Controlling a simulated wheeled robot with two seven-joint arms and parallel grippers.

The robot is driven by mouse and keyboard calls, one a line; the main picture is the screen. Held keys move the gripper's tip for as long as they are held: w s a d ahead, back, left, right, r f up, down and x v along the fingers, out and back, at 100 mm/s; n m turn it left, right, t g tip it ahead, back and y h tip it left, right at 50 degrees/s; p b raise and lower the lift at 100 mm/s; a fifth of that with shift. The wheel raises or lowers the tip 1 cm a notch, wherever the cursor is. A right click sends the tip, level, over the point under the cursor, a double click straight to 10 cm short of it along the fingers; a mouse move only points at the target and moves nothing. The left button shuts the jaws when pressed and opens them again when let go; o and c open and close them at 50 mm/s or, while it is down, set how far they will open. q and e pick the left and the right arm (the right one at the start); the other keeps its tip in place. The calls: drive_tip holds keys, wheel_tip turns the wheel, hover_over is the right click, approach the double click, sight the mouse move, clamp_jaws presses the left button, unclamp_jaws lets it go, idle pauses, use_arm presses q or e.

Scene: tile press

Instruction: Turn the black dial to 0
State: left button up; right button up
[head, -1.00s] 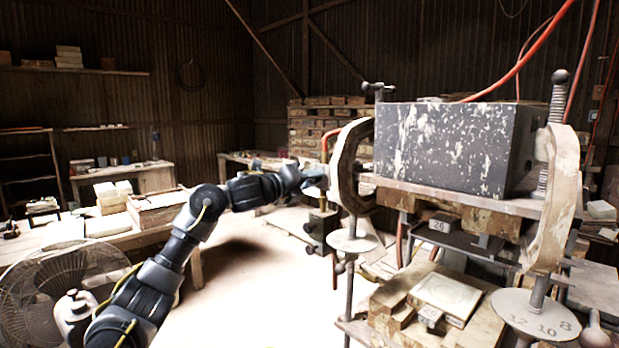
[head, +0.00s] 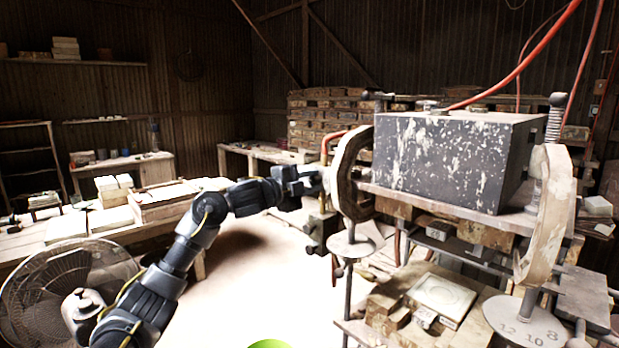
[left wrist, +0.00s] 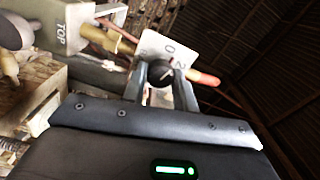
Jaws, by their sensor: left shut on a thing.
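The black dial (left wrist: 160,73) shows in the left wrist view, in front of a white plate (left wrist: 160,45) marked with a 0 and a 2. A small pale mark shows on the dial's face; I cannot tell exactly which number it faces. My left gripper (left wrist: 160,84) is shut on the dial, with one finger on each side of it. In the head view my left gripper (head: 314,183) reaches the left side of the press, by its pale curved frame (head: 345,175). The dial is hidden there. My right gripper is not in view.
The press carries a large speckled dark block (head: 450,155). A fan (head: 60,290) stands at lower left, near my arm. The floor between is clear.

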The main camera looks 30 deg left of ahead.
use_arm(q)
drive_tip(key=shift+r+n+p, duration=0.1)
drive_tip(key=shift+n+p, duration=0.7)
drive_tip(key=shift+n, duration=1.1)
drive_tip(key=o, duration=1)
drive_tip(key=shift+s+a, duration=0.15)
drive_tip(key=shift+s, duration=0.05)
drive_tip(key=b+v, duration=0.4)
drive_tip(key=v, duration=0.6)
drive_tip(key=shift+s+a, duration=0.1)
drive_tip(key=shift+s, duration=0.05)
